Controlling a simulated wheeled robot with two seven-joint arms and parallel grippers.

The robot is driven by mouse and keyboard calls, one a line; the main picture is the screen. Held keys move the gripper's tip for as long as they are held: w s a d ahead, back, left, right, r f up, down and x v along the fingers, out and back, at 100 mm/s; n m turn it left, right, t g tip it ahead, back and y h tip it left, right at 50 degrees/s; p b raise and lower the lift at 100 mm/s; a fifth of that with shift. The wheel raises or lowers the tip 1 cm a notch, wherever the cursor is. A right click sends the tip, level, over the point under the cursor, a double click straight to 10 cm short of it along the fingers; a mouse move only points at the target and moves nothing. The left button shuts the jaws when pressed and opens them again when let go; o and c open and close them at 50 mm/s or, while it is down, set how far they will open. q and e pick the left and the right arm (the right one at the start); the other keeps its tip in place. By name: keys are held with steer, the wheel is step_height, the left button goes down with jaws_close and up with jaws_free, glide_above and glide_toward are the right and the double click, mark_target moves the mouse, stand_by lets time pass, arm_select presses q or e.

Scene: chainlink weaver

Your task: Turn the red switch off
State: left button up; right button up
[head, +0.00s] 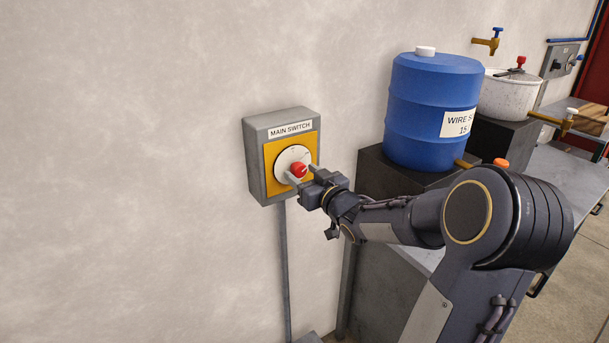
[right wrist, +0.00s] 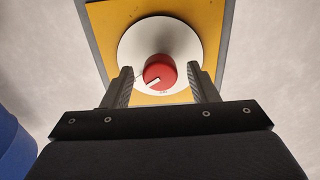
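The red switch (head: 299,170) is a round knob on a white dial, on a yellow plate of the grey box labelled MAIN SWITCH (head: 281,120). In the right wrist view the knob (right wrist: 160,71) carries a white pointer mark aimed at the lower left. My right gripper (head: 303,176) is at the dial, with a finger on either side of the knob. In the right wrist view (right wrist: 163,84) its fingers are apart, and gaps show between them and the knob. My left gripper is not in view.
A blue barrel (head: 432,100) stands on a dark block right of the switch box, behind my right arm. A white pot (head: 507,95) and brass taps are farther right. A grey pipe (head: 285,270) runs down from the box. The wall on the left is bare.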

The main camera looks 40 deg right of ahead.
steer(key=c, duration=0.9)
steer(key=shift+o, duration=0.2)
steer(key=shift+f+n+b, duration=0.1)
steer(key=shift+n+b, duration=0.2)
steer(key=shift+b, duration=0.3)
steer(key=n+b, duration=0.5)
steer(key=b, duration=0.1)
steer(key=shift+f+n, duration=0.1)
steer(key=shift+n, duration=0.3)
steer(key=n+b, duration=0.2)
steer(key=n, duration=0.1)
steer(key=shift+d+r+n+b, duration=0.1)
steer(key=shift+r+n+b, duration=0.1)
steer(key=shift+n+b, duration=0.85)
steer(key=shift+n, duration=0.35)
steer(key=o, duration=1)
